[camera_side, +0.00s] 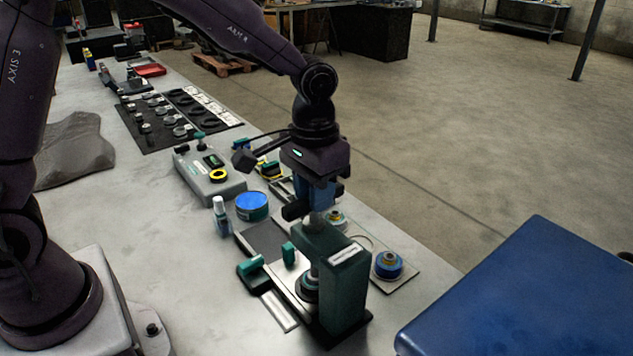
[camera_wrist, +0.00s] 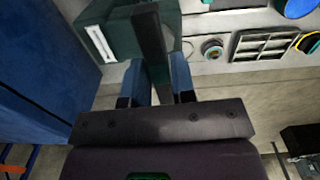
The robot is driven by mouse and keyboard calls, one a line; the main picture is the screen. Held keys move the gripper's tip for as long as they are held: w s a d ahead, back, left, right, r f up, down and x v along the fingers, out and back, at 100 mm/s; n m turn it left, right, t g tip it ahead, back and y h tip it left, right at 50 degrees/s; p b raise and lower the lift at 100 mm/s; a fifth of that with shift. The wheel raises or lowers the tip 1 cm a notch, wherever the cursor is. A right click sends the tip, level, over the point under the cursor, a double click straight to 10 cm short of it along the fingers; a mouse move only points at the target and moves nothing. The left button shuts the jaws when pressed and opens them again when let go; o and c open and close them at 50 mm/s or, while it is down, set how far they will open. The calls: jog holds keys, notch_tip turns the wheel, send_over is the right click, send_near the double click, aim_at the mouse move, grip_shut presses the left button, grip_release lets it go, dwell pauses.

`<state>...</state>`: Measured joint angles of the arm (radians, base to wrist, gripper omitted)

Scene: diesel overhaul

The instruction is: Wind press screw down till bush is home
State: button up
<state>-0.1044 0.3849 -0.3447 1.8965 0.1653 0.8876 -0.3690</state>
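The dark green press (camera_side: 345,285) stands on the bench in the side view, with a pale label on its face. It also shows at the upper left of the wrist view (camera_wrist: 105,35). My gripper (camera_side: 305,208) is just above the press top, at the rounded screw head (camera_side: 317,222). In the wrist view, a dark bar (camera_wrist: 148,35) of the press screw runs between my gripper's blue fingers (camera_wrist: 159,85), which appear closed against both sides. Under the press head is a dark round part (camera_side: 308,284). The bush cannot be made out clearly, nor its depth.
A teal-handled clamp (camera_side: 252,268) sits left of the press. A blue-topped tin (camera_side: 252,205), a small bottle (camera_side: 220,212) and a grey case (camera_side: 208,178) stand behind. A blue and yellow part (camera_side: 388,265) is close right. A large blue box (camera_side: 530,300) fills the right foreground.

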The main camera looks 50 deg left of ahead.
jog(key=o, duration=0.4)
jog(key=shift+r, duration=2.75)
notch_tip(320, 180, up, 4)
